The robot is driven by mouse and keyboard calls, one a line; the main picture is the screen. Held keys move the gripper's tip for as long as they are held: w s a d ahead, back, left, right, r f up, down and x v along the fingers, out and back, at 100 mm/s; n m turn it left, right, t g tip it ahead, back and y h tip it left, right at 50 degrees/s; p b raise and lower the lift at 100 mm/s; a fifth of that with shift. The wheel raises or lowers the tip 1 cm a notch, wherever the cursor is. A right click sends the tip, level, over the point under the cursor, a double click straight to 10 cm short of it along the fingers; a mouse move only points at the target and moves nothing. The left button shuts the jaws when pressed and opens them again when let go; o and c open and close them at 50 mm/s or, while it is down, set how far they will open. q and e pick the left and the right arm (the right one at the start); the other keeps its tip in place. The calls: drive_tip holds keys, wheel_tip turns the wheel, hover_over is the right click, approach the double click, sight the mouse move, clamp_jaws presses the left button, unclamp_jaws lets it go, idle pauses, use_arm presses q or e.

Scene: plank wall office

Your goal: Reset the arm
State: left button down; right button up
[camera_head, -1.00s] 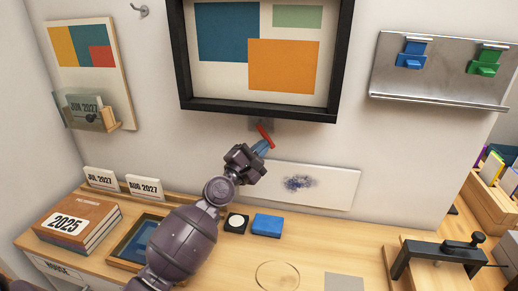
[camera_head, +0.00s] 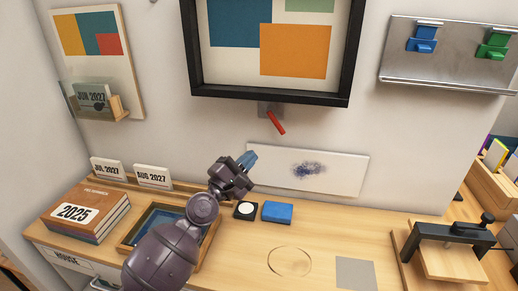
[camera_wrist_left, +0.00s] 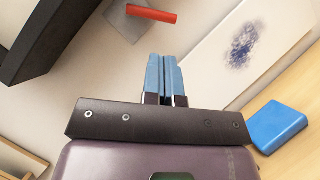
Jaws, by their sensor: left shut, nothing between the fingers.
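My left gripper (camera_head: 249,160) is shut and empty, raised above the desk in front of the wall. In the left wrist view its two blue fingers (camera_wrist_left: 165,72) lie together. A red lever (camera_head: 275,122) on a grey plate hangs on the wall just below the black picture frame (camera_head: 270,97). It also shows in the left wrist view (camera_wrist_left: 151,14), beyond the fingertips and apart from them. My right gripper is in neither view.
A smudged white board (camera_head: 340,178) leans on the wall to the right. A blue block (camera_head: 277,212), a dark pot with a white top (camera_head: 245,209), a wooden tray (camera_head: 196,263) and books (camera_head: 85,215) are on the desk (camera_head: 320,235). A black clamp-like tool (camera_head: 450,234) stands at right.

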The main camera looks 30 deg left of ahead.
use_arm(q)
drive_tip(key=shift+b+v, duration=0.4)
drive_tip(key=shift+v, duration=1.65)
